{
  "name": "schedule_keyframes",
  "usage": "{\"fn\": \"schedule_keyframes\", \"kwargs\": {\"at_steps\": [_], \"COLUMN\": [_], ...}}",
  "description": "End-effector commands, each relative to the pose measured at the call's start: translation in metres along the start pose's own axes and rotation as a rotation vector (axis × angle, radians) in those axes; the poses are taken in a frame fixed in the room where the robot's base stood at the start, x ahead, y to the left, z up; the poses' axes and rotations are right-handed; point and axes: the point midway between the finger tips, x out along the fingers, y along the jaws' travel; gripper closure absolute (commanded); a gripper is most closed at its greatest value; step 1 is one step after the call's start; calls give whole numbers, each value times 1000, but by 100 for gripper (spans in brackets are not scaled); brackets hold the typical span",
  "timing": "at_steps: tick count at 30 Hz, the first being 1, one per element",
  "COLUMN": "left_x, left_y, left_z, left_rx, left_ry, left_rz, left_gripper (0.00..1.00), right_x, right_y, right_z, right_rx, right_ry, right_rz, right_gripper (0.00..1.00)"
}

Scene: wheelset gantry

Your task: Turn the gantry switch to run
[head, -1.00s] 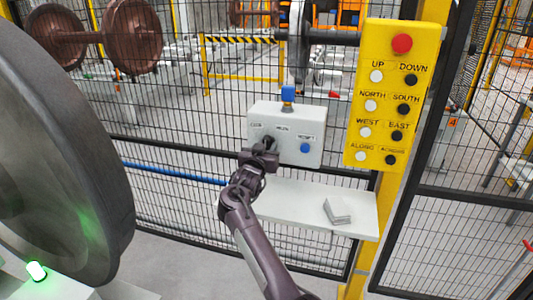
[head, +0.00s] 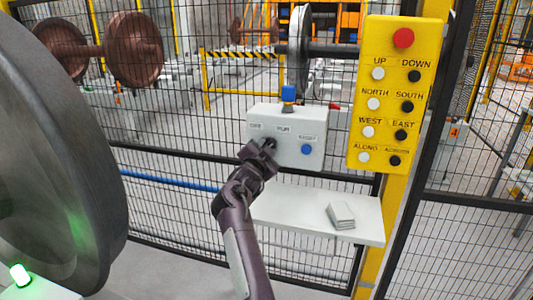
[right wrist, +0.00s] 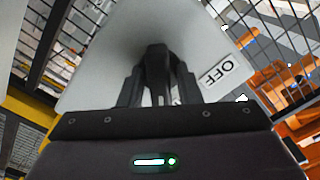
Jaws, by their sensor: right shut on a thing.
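The switch box (head: 298,122) is a pale grey panel on the mesh fence, with small labels, a blue button (head: 306,149) and a blue lamp (head: 288,93) on top. My right gripper (head: 266,149) is at the box's left part, over the dark switch knob (head: 270,143), which it mostly hides. In the right wrist view the gripper (right wrist: 157,92) is shut on the black knob (right wrist: 157,60), in front of the box face (right wrist: 110,65). The knob's exact pointing is hard to tell. My left gripper is not in view.
A yellow pendant panel (head: 393,95) with a red button and several white and black buttons hangs right of the box. A white shelf (head: 290,212) below holds a small grey stack (head: 341,215). A large dark wheel (head: 50,170) fills the left side.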

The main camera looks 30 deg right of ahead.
Motion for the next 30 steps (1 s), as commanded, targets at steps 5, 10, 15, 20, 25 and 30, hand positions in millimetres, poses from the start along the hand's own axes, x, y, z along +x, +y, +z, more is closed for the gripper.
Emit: {"fn": "schedule_keyframes", "kwargs": {"at_steps": [5, 10, 15, 20, 25, 30], "left_x": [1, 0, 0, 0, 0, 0], "left_y": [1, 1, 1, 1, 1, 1], "left_z": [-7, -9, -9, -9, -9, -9], "left_rx": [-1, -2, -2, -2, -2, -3], "left_ry": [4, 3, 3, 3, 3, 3], "left_rz": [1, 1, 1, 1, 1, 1], "left_gripper": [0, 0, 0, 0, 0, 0], "right_x": [0, 0, 0, 0, 0, 0], "right_y": [1, 1, 1, 1, 1, 0], "right_z": [2, 1, 1, 1, 1, 0], "right_rx": [38, 49, 50, 50, 49, 48], "right_ry": [-3, -3, -3, -3, -2, -1], "right_rz": [3, 3, 3, 3, 2, 1], "right_gripper": [92, 92, 92, 67, 60, 60]}}
